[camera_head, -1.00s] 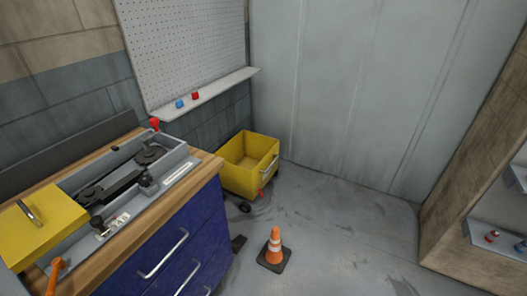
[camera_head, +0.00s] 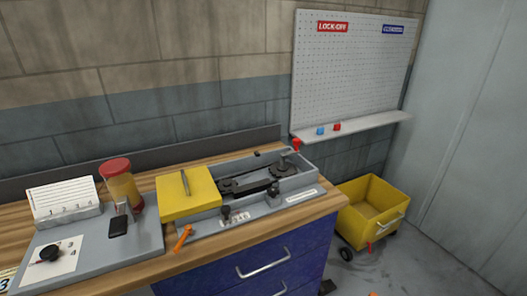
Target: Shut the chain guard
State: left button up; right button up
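An orange lever (camera_head: 183,238) sticks out at the housing's front left corner. Neither of my grippers shows in the view.
Blue drawers (camera_head: 300,245) with handles are below. A yellow cart (camera_head: 373,208) stands right of the bench. A pegboard (camera_head: 350,70) hangs above.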

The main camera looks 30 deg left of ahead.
aim_at(180, 194)
jog(key=u, duration=1.65)
